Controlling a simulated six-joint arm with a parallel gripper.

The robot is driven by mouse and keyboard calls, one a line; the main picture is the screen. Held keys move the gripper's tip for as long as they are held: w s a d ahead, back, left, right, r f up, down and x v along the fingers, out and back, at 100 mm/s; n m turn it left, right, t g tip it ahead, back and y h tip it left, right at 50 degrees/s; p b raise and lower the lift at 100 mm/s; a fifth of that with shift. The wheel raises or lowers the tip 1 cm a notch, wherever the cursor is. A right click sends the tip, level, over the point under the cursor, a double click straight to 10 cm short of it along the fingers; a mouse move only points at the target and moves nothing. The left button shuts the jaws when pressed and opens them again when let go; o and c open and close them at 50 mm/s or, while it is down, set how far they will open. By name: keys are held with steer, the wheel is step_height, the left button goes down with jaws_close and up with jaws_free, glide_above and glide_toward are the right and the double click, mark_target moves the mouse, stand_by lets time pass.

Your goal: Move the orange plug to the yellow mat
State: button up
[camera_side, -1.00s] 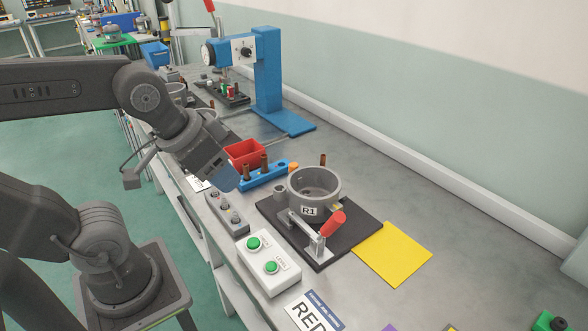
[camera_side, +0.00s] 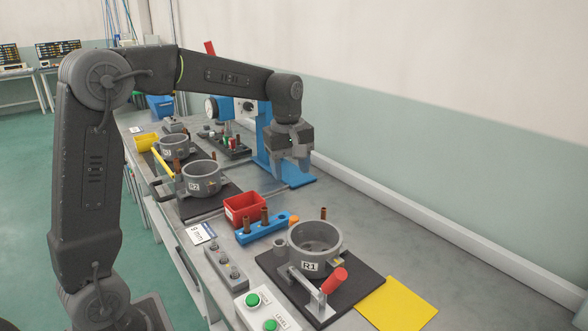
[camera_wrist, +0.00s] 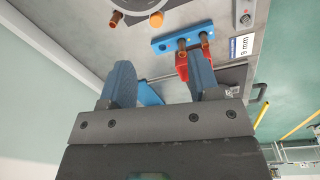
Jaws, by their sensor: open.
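The orange plug (camera_side: 294,219) shows as a small orange piece close to the right end of a blue rack (camera_side: 262,231). It also shows in the wrist view (camera_wrist: 156,19) at the top, apart from the rack's edge. The yellow mat (camera_side: 397,304) lies flat and bare on the table at the lower right of the side view; it is not in the wrist view. My gripper (camera_side: 292,166) is raised above the table, behind the rack in the side view. In the wrist view its blue fingers (camera_wrist: 160,75) are apart with nothing between them.
The R1 ring (camera_side: 315,239) on a black plate, with a red-handled clamp (camera_side: 334,281), stands between plug and mat. Copper pegs stand in the rack, and another (camera_side: 323,214) stands behind. A red bin (camera_side: 244,207) and blue press (camera_side: 268,140) are nearby.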

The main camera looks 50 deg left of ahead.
mark_target(294, 218)
steer(key=w+a+f+n, duration=0.1)
steer(key=f, duration=0.4)
steer(key=w+f, duration=0.1)
steer(key=f, duration=0.5)
steer(key=w+a+f+n, duration=0.1)
steer(key=f, duration=0.4)
steer(key=shift+a+f+n+g, duration=0.15)
steer(key=shift+a+n+g, duration=0.15)
steer(key=shift+a+g, duration=0.1)
jaws_close()
stand_by(0.6)
steer(key=shift+r, duration=0.35)
steer(key=shift+r, duration=1.85)
